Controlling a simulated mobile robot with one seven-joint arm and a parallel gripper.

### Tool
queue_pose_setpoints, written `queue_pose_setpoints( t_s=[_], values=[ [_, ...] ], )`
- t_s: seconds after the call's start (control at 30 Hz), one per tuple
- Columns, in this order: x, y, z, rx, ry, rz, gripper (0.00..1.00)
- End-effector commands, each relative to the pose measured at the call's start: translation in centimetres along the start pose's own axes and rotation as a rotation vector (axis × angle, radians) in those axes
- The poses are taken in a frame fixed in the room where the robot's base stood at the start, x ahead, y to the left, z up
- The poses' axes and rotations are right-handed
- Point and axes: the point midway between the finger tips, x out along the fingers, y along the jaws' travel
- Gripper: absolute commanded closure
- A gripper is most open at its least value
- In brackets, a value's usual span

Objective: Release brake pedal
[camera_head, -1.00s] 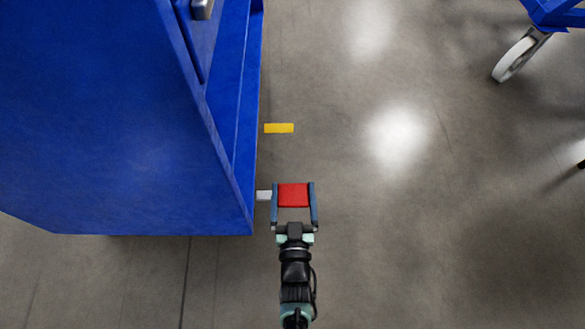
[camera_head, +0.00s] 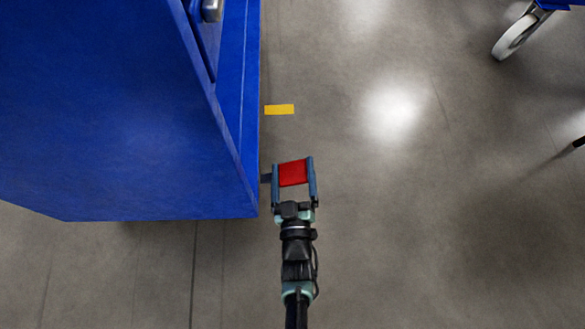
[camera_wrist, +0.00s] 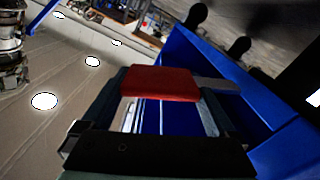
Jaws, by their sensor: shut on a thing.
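The red brake pedal (camera_head: 293,173) sticks out from the right side of the blue stand (camera_head: 120,110) near its front corner. My gripper (camera_head: 293,174) is shut on the red pedal, with one finger at each side of it. In the wrist view the red pedal (camera_wrist: 160,84) lies between the two fingertips of my gripper (camera_wrist: 160,95). A grey bar runs from the pedal to the blue stand (camera_wrist: 215,60). In the head view the pedal is slightly tilted, its right end higher in the picture.
A yellow pedal (camera_head: 279,109) sticks out from the same side of the stand, farther away. A white caster wheel (camera_head: 514,37) under a blue frame stands at the top right. The grey floor (camera_head: 420,220) to the right is clear.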

Motion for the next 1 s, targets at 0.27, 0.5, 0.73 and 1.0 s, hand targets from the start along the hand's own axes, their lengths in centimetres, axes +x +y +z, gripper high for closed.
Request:
queue_pose_setpoints(
  t_s=[0.27, 0.5, 0.73, 1.0],
  values=[
    [-0.1, 0.0, -0.1, -0.01, 0.002, -0.002, 0.0],
    [-0.2, 0.0, -0.1, -0.006, 0.001, -0.001, 0.0],
    [-3.2, 0.1, -0.3, -0.005, -0.004, -0.003, 0.0],
    [-9.2, 0.0, -0.2, -0.006, -0.004, -0.004, 0.0]
  ],
)
